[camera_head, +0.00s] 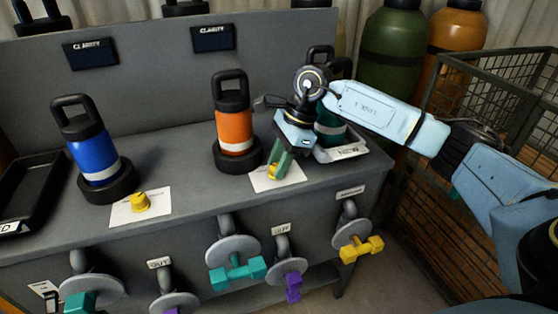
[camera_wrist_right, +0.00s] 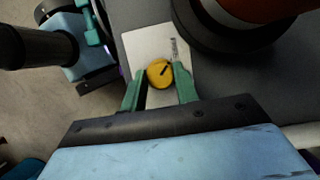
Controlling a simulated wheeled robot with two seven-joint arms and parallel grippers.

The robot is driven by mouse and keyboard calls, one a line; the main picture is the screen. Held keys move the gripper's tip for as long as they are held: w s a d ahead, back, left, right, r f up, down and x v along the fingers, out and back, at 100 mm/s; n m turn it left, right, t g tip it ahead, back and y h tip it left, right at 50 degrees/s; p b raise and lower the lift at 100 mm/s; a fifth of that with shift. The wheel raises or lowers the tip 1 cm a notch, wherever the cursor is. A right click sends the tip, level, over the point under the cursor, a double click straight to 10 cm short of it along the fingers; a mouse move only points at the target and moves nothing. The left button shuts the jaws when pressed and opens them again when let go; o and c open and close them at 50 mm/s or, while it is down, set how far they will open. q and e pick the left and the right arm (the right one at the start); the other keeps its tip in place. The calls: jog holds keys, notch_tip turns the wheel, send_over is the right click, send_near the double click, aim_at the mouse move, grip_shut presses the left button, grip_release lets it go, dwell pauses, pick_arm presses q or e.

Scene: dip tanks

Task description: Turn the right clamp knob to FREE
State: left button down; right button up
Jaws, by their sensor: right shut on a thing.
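The right clamp knob (camera_wrist_right: 160,74) is a round yellow knob with a dark pointer line, standing on a white card on the bench in front of the orange bottle (camera_head: 235,130). The line slants toward the upper right in the right wrist view. My right gripper (camera_head: 274,172) reaches down from the right, and its green fingers (camera_wrist_right: 160,92) are shut on the knob from both sides. In the head view the fingers hide much of the knob. The print on the card (camera_wrist_right: 150,40) is too small to read. My left gripper does not show.
Another yellow knob (camera_head: 140,203) sits on a card by the blue bottle (camera_head: 95,150). A teal bottle (camera_head: 331,132) stands behind my right wrist. Valves with coloured handles (camera_head: 237,271) line the bench front. A wire cage (camera_head: 480,100) stands at right.

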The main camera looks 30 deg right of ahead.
jog(key=o, duration=1)
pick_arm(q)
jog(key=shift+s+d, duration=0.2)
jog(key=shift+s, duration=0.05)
pick_arm(e)
jog(key=shift+d+r, duration=0.1)
jog(key=shift+r, duration=0.05)
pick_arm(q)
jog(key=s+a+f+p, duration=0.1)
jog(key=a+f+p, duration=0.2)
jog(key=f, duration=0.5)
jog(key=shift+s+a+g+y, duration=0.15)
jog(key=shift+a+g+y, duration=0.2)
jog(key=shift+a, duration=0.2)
pick_arm(e)
jog(key=v, duration=1.3)
